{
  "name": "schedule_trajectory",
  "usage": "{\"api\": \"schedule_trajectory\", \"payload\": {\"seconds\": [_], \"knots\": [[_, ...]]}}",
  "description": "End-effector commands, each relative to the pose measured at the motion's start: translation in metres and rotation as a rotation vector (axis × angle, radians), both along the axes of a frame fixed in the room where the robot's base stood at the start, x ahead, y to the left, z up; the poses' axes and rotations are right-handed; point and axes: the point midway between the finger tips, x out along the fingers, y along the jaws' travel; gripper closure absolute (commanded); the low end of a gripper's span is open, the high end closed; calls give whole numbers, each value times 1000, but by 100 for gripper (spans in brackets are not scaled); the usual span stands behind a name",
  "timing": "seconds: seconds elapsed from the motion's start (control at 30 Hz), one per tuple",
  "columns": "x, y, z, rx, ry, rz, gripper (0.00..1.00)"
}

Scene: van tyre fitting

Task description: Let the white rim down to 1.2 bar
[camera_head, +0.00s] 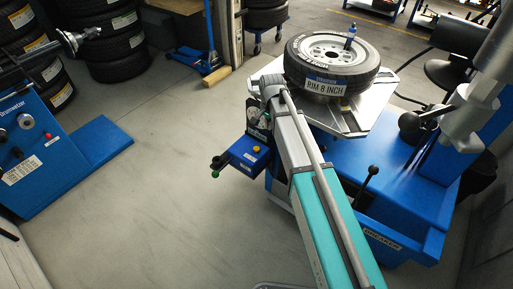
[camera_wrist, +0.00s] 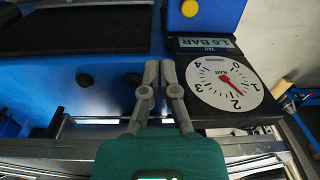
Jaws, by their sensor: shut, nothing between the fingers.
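The white rim (camera_head: 325,48) sits inside a black tyre lying flat on the tyre machine's turntable, with a "RIM 8 INCH" label in front. A small blue fitting (camera_head: 351,36) stands upright at the rim's right side. A round pressure gauge (camera_wrist: 222,82) shows upside down in the wrist view; its display (camera_wrist: 208,43) reads 1.6 BAR, and its red needle lies between 1 and 2. A yellow button (camera_wrist: 189,8) is on the blue box beyond it. My gripper (camera_wrist: 152,68) is shut and empty, left of the gauge. My arm hides it in the head view.
The blue box (camera_head: 246,157) has a green-tipped lever (camera_head: 215,173) on its left. The blue tyre machine (camera_head: 398,190) stands right of my arm. Another blue machine (camera_head: 70,160) is at left, with tyre stacks behind. The floor between is clear.

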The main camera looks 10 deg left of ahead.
Motion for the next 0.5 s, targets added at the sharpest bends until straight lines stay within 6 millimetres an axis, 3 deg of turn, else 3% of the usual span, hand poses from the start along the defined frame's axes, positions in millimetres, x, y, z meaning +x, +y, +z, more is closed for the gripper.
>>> {"api": "schedule_trajectory", "payload": {"seconds": [0.03, 0.2, 0.5], "knots": [[9, 14, -4, 1, 0, -13, 100], [18, 39, -8, 6, -2, -55, 100], [20, 47, -8, 7, -2, -72, 100]]}}
